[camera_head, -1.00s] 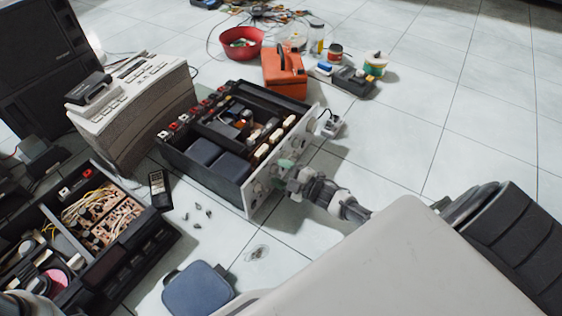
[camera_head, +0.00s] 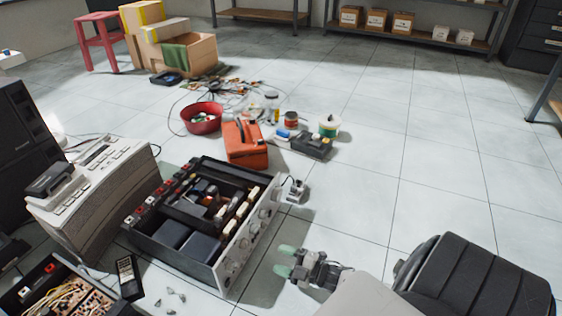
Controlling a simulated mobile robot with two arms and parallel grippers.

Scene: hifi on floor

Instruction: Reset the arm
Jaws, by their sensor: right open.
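My right gripper (camera_head: 285,262) shows at the lower middle, with two pale green fingertips held apart and nothing between them. It is to the right of the open hifi unit (camera_head: 228,262), clear of its silver front panel in the picture. The unit lies on the floor with its top off, showing dark blocks and other parts inside. My left gripper is not in the view.
A second opened unit (camera_head: 70,268) is at lower left, beside a phone-like handset (camera_head: 128,278). An orange case (camera_head: 245,142), a red bowl (camera_head: 202,118) and small tools lie beyond. Shelves (camera_head: 410,40) stand at the back.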

